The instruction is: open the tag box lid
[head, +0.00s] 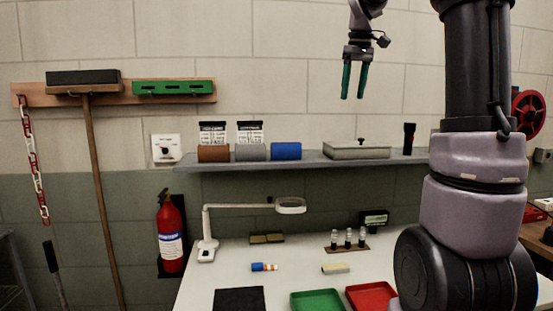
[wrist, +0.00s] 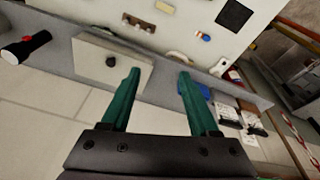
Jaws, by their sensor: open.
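The tag box (head: 345,154) is a flat pale grey box on the wall shelf, with its lid closed and a small dark knob (head: 361,141) on top. In the wrist view the box lid (wrist: 92,66) and its round black knob (wrist: 111,61) lie left of the fingers. My gripper (head: 353,96) hangs above the box in the head view, with green fingers pointing down. It is open and empty, and it also shows in the wrist view (wrist: 160,74). The fingers appear apart from the knob.
The shelf (head: 300,162) also bears a blue roll (head: 286,151), a grey roll (head: 250,152), a brown roll (head: 213,153) and a black flashlight (head: 409,140). Below, the white workbench (head: 210,284) holds a lamp (head: 290,205) and trays. The wall is close behind the shelf.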

